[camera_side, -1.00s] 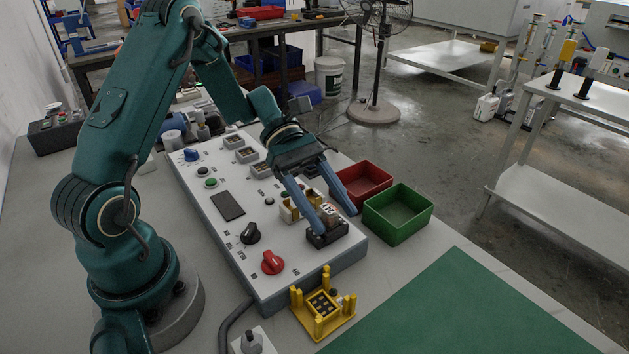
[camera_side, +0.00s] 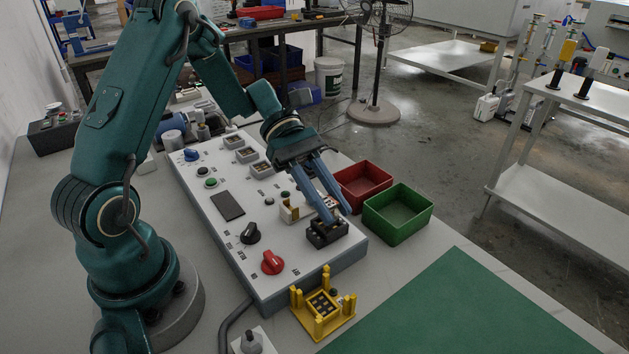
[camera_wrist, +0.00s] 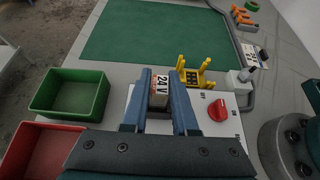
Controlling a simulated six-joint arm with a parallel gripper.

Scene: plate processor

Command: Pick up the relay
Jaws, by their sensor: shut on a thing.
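The relay (camera_wrist: 160,88) is a small block with a "24 V" label, seen between the fingers in the wrist view. My gripper (camera_side: 332,217) is shut on it, with one blue finger on each side; the fingers also show in the wrist view (camera_wrist: 160,85). In the side view the relay sits in or just over a black socket (camera_side: 326,234) at the near right end of the white panel (camera_side: 240,227). The fingers hide most of the relay there, and I cannot tell whether it is clear of the socket.
A red bin (camera_side: 362,186) and a green bin (camera_side: 398,213) stand right of the panel. A yellow fixture (camera_side: 323,306) with upright posts stands in front. A red knob (camera_side: 272,262) and black knob (camera_side: 250,233) rise from the panel. The green mat (camera_side: 470,310) is bare.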

